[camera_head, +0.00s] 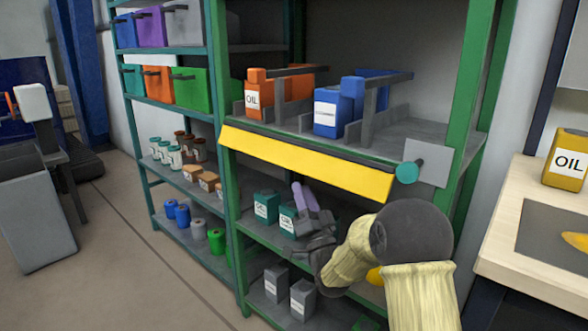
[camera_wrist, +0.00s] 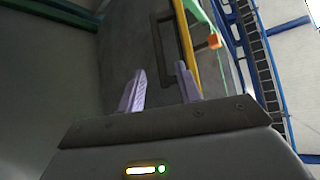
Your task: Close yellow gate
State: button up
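The yellow gate (camera_head: 305,165) is a long flat panel along the front edge of the middle shelf. It lies below the shelf's lip, its face turned outward, and a round teal knob (camera_head: 407,172) sits at its right end. My gripper (camera_head: 303,190) is just below the gate, in front of the lower shelf, with its purple fingers pointing up. In the wrist view the two fingers (camera_wrist: 160,75) stand apart with nothing between them. A narrow yellow strip (camera_wrist: 185,35) shows beyond the right finger; I cannot tell if it is the gate.
Orange (camera_head: 258,94) and blue (camera_head: 331,110) containers stand between grey dividers above the gate. Teal containers (camera_head: 266,208) stand behind my gripper and grey boxes (camera_head: 277,283) below. A green post (camera_head: 470,90) stands right of the gate. A table (camera_head: 497,245) is at right.

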aim_at(294, 165)
jog(key=b+x, duration=0.1)
jog(key=x, duration=0.7)
jog(key=shift+w+a+r, duration=0.1)
jog(key=shift+w+r, duration=0.1)
jog(key=shift+r, duration=0.05)
grip_shut()
